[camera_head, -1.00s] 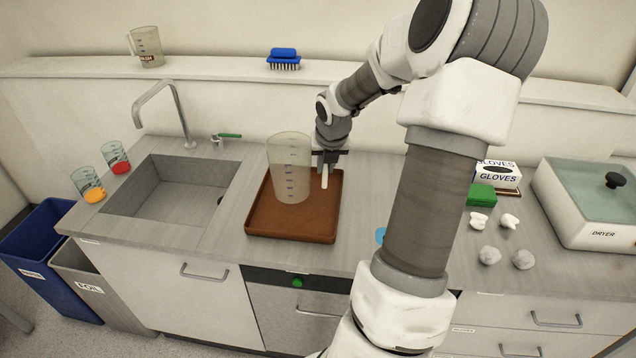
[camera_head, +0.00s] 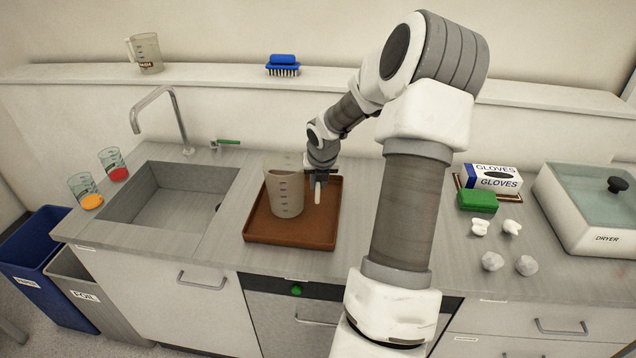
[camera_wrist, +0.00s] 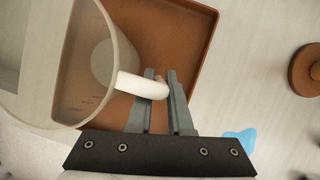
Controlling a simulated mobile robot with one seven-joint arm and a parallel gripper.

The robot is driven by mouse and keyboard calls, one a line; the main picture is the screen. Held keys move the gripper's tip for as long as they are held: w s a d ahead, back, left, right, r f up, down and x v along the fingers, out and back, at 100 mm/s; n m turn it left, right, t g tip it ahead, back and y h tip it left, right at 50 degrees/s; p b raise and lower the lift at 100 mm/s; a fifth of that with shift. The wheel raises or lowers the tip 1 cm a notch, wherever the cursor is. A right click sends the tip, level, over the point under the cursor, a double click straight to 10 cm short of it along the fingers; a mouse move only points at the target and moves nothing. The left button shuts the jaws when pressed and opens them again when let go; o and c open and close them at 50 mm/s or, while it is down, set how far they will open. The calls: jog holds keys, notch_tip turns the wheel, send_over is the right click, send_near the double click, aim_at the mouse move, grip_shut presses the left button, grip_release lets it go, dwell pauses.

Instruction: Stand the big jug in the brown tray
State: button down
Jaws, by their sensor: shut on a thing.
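The big jug (camera_head: 286,192) is clear grey with markings and a white handle. It is upright over the left-middle part of the brown tray (camera_head: 290,239), its base within the tray's outline. I cannot tell whether the base touches the tray floor. My gripper (camera_head: 319,183) is at the jug's right side, shut on its handle. The wrist view shows the fingers (camera_wrist: 160,77) on either side of the white handle, with the jug (camera_wrist: 85,60) at left and the tray (camera_wrist: 192,22) below.
The sink (camera_head: 172,195) lies left of the tray, with a tap (camera_head: 178,120) behind it. Two beakers stand left of the sink. A blue spot (camera_wrist: 240,140) lies right of the tray. Gloves box (camera_head: 493,178), green sponge (camera_head: 478,201) and dryer (camera_head: 595,210) are further right.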

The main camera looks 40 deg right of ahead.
jog(key=c, duration=0.8)
grip_release()
jog(key=shift+f, duration=0.1)
jog(key=shift+c, duration=0.2)
jog(key=shift+r, duration=0.3)
jog(key=p+v, duration=0.3)
jog(key=v, duration=0.8)
jog(key=shift+s+r, duration=0.2)
jog(key=shift+r, duration=0.15)
jog(key=shift+a, duration=0.15)
